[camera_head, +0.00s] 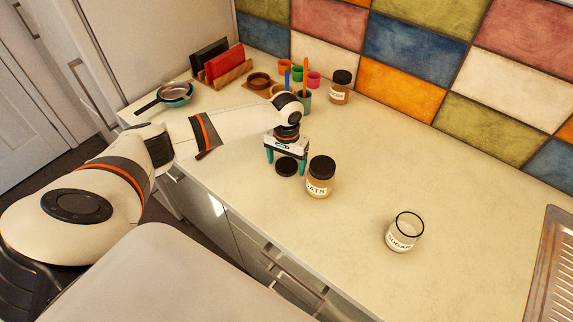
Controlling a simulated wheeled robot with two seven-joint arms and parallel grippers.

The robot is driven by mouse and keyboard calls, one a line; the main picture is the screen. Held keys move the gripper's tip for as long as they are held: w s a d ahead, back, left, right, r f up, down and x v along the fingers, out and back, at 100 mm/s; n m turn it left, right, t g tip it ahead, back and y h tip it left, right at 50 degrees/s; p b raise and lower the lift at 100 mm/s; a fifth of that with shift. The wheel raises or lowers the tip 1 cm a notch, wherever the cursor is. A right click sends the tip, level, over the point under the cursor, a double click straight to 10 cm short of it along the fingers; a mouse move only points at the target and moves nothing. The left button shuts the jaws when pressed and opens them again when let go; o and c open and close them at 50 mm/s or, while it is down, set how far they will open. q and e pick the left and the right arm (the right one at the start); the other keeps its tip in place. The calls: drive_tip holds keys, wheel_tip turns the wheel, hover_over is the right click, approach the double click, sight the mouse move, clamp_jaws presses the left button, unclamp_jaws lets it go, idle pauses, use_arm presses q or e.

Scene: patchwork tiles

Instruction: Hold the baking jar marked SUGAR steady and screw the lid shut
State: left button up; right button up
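The jar marked SUGAR (404,234) stands upright on the counter at the right, with no lid on its dark-rimmed mouth. It is clear glass with pale contents. A loose round black lid (287,167) lies on the counter left of the middle. My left gripper (286,161) points down over this lid, its teal fingers spread wide to either side with gaps to the lid. Whether the fingertips touch the counter I cannot tell. My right gripper is not in view.
A black-lidded jar marked OATS (319,184) stands close right of the lid and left gripper. Another lidded jar (340,92) stands near the tiled wall, beside colourful cups and utensils. A sink (551,270) is at the right edge. The counter around the SUGAR jar is clear.

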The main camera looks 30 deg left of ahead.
sight(286, 165)
use_arm(q)
drive_tip(key=c, duration=0.9)
drive_tip(key=shift+r, duration=0.1)
wheel_tip(286, 165, up, 10)
drive_tip(key=shift+f+b, duration=0.1)
drive_tip(key=shift+b, duration=0.9)
